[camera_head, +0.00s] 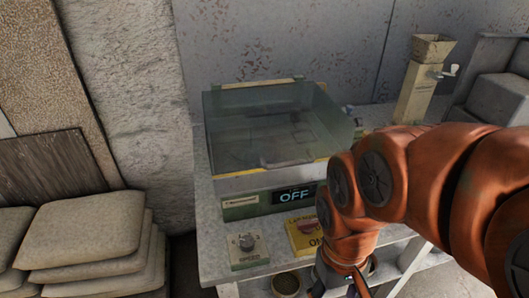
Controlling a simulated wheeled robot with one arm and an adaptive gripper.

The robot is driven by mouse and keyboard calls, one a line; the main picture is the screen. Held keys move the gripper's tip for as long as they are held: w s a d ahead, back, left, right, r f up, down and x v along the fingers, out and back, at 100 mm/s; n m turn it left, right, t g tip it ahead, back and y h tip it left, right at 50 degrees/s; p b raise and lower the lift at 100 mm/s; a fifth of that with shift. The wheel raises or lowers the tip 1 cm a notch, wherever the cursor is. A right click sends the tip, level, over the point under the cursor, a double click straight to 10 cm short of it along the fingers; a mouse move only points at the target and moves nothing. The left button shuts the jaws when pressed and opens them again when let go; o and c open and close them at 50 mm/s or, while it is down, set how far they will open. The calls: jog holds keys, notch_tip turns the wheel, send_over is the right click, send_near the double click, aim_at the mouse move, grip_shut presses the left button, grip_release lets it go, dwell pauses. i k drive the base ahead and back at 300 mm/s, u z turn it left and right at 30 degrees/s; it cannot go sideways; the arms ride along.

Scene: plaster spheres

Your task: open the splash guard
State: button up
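The splash guard (235,125) is a see-through, greenish box-shaped cover. It sits lowered over a grey-green machine (240,208) on the bench, with yellow strips along its front lower edge and at its back. Through it I see blurred shapes inside the machine, too dim to make out. The machine's front has a display reading OFF (294,195). My gripper (340,290) points down at the bottom of the picture, in front of the bench and apart from the guard. Its fingers are dark and partly cut off by the frame edge.
A beige hand-cranked grinder (417,92) stands at the back right. Stacked sacks (80,235) lie on the left.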

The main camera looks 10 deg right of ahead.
aim_at(357, 121)
jog(key=z, duration=1.1)
jog(key=k, duration=1.1)
jog(key=u, duration=1.2)
jog(key=i, duration=0.5)
jog(key=u, duration=0.1)
